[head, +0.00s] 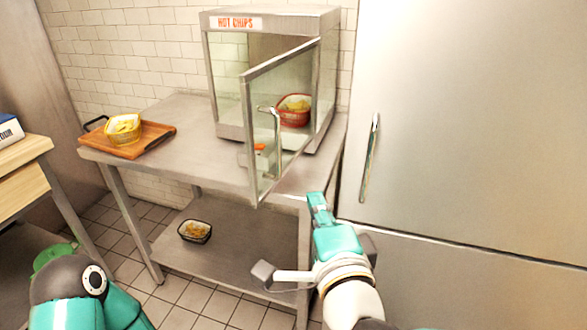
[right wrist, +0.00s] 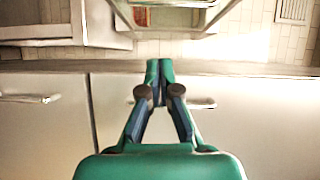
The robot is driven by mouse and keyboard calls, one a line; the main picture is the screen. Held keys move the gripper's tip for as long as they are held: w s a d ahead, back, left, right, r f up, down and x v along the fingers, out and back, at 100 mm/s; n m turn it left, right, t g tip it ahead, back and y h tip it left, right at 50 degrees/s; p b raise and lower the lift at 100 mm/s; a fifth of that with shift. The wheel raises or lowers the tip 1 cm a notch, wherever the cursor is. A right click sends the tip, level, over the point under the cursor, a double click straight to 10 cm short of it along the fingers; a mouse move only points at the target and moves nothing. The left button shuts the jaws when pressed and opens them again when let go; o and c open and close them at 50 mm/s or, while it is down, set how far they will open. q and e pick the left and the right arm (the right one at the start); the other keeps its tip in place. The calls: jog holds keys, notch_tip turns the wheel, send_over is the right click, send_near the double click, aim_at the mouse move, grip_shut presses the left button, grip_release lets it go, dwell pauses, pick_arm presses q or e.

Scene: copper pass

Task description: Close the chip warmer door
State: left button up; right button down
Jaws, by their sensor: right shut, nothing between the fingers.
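The chip warmer (head: 270,22) is a metal and glass cabinet with a "HOT CHIPS" sign, standing on the steel table. Its framed glass door (head: 260,100) stands open, swung out toward me over the table's front. A bar handle (head: 277,145) is on the door. My right gripper (head: 318,198) is shut and empty, below and to the right of the door, apart from it, near the table's front right corner. In the right wrist view the closed fingers (right wrist: 160,65) point forward with nothing between them. My left gripper is out of view; only part of that arm shows.
A red basket of chips (head: 294,112) sits inside the warmer. A yellow bowl of chips (head: 123,130) stands on a wooden board (head: 158,137) at the table's left. A dark bowl (head: 194,231) is on the lower shelf. A large steel cabinet (head: 470,120) closes off the right.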

jog(key=w+a+p, duration=0.3)
jog(key=w+a, duration=0.2)
jog(key=w, duration=0.6)
jog(key=shift+w+r+m, duration=0.3)
jog(key=shift+w+r, duration=0.1)
jog(key=shift+r, duration=0.05)
